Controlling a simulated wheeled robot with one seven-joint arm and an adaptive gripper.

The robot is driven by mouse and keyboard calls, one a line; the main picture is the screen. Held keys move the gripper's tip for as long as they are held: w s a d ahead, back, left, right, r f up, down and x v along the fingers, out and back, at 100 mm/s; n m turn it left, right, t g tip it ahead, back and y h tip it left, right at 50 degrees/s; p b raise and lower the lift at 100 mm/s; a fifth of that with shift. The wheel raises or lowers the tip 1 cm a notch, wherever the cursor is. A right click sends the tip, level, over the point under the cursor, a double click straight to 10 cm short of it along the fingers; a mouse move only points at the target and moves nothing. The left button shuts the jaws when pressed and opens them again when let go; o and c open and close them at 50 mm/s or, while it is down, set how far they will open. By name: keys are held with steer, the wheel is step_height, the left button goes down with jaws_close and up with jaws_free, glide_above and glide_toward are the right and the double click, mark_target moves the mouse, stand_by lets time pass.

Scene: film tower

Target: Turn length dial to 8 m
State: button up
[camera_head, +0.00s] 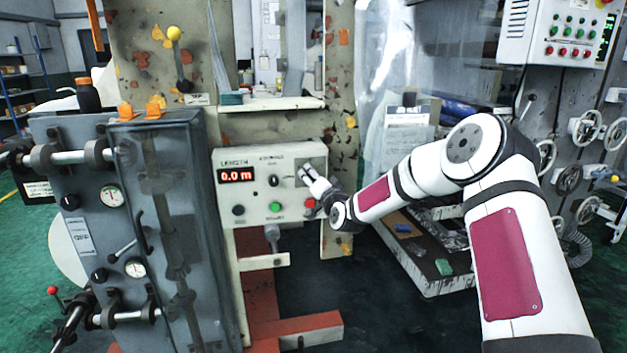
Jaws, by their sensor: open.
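The cream control panel (255,190) stands upright on the tower at the centre. Its display (236,176) is labelled LENGTH and reads 0.0 m in red. A dark round knob (239,210) sits below the display; it looks like the length dial, but its markings are too small to read. A second black knob (273,181) sits in the middle of the panel under a small label. My gripper (303,175) is open and empty at the panel's right edge, to the right of both knobs. It covers part of that edge. Whether it touches the panel is unclear.
A green button (275,207) and a red button (309,203) sit low on the panel. The grey machine cabinet (165,220) stands close on the left. A shelf (270,103) juts out above the panel. A low table (440,285) stands behind my arm.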

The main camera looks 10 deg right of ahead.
steer(key=shift+w, duration=0.2)
steer(key=c, duration=1.2)
steer(key=shift+r+n+g+h+b, duration=0.15)
steer(key=shift+n+h+b, duration=0.35)
steer(key=shift+n+b, duration=2.75)
steer(key=shift+n+g+h+b, duration=0.2)
steer(key=shift+n+h+b, duration=0.3)
steer(key=shift+n+b, duration=2.75)
steer(key=shift+r+n+g+h+b, duration=0.15)
steer(key=shift+n+h+b, duration=0.35)
steer(key=shift+n+b, duration=2.75)
steer(key=shift+n+p, duration=1)
steer(key=shift+n, duration=0.25)
